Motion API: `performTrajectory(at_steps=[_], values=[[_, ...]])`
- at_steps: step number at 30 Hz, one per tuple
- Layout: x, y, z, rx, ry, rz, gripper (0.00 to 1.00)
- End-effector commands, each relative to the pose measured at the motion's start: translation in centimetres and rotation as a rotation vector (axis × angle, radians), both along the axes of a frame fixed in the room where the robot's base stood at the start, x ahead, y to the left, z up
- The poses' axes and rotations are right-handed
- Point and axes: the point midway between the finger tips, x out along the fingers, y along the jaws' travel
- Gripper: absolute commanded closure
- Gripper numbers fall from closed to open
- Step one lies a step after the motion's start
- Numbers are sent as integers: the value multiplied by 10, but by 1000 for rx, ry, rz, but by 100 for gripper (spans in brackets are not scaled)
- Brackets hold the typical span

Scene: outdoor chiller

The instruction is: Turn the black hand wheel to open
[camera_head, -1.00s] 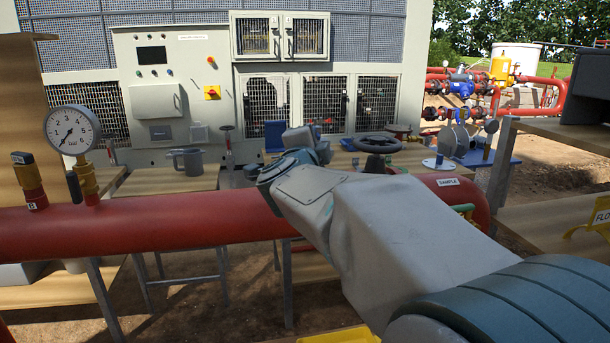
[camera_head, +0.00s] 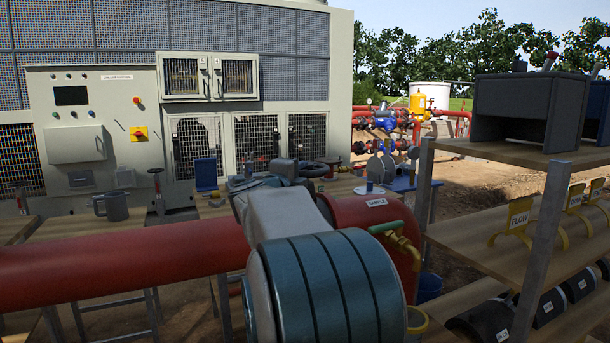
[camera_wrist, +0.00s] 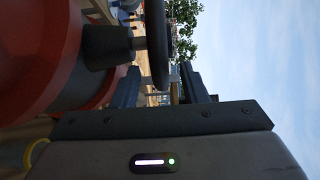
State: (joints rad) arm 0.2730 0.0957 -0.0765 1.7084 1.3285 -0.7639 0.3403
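The black hand wheel (camera_head: 315,169) sits beyond the red pipe, partly hidden behind the end of my arm in the head view. In the wrist view the wheel (camera_wrist: 157,45) shows edge-on, with its dark stem hub (camera_wrist: 108,47) joined to a red body (camera_wrist: 40,60) at the left. My gripper (camera_wrist: 160,88) shows two dark fingers apart, one on each side of the wheel's rim line. Whether either finger touches the rim I cannot tell. In the head view the fingers are mostly hidden by my arm.
A wooden shelf unit (camera_head: 480,215) with signs and dark boxes stands close on the right.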

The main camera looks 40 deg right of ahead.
Motion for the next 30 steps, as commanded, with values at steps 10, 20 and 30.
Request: performTrajectory(at_steps=[10,20,30], values=[[14,-27,0,0,0,1,60],[14,-27,0,0,0,1,85],[14,-27,-4,3,3,12,99]])
